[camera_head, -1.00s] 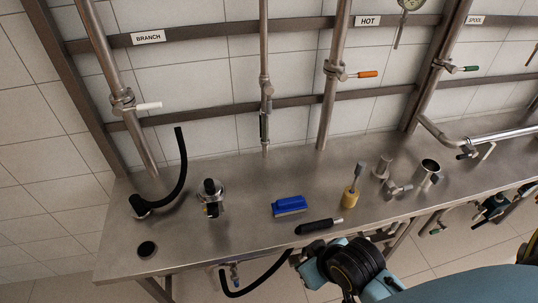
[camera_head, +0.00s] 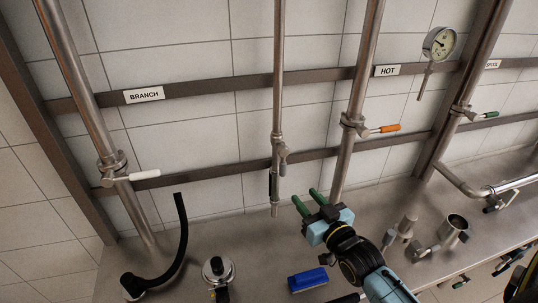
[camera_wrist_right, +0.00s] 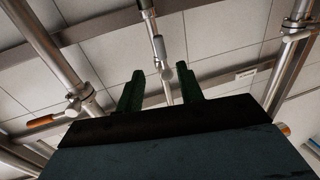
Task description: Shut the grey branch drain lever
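A thin pipe (camera_head: 277,80) hangs between the BRANCH and HOT pipes and carries a small valve with a short grey lever (camera_head: 282,153). Below the lever is a dark sleeve (camera_head: 273,184). My right gripper (camera_head: 309,198) is open and empty, its green fingers below and right of this valve and pointing up toward the wall. In the right wrist view the grey lever (camera_wrist_right: 158,46) shows beyond the gap between the fingers, apart from them. Which way the lever is turned is hard to tell. My left gripper is not in view.
The BRANCH pipe carries a white lever (camera_head: 144,175); the HOT pipe an orange one (camera_head: 389,128). A gauge (camera_head: 439,43) hangs at the right.

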